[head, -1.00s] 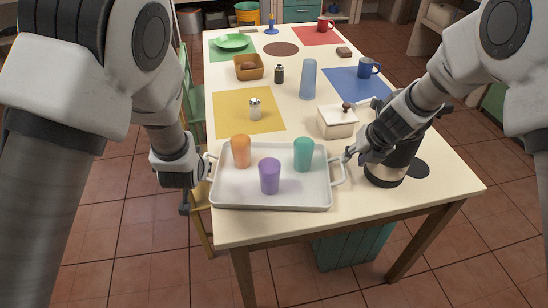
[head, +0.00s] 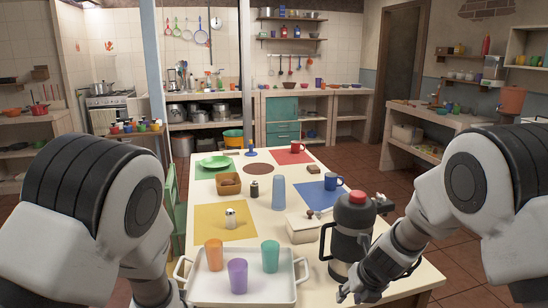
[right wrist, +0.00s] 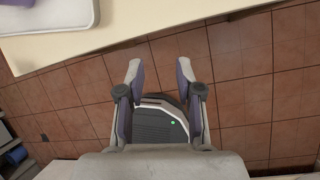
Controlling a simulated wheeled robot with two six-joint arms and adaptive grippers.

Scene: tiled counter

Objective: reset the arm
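The white tray (head: 272,291) stands on the near end of the table, with an orange cup (head: 214,255), a purple cup (head: 238,276) and a teal cup (head: 270,256) upright on it. My right gripper (head: 347,293) is to the right of the tray's right handle, apart from it. In the right wrist view my right gripper (right wrist: 159,68) has its fingers spread with nothing between them, above the floor beside the table. My left arm reaches down at the tray's left side; its gripper is mostly cut off by the bottom edge, so its fingers cannot be made out.
A black-and-steel flask (head: 351,240) with a red top stands close beside my right gripper. A white lidded box (head: 302,228), a blue tumbler (head: 278,192) and a pepper mill (head: 254,190) stand farther back. The floor (right wrist: 245,90) is clear beside the table.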

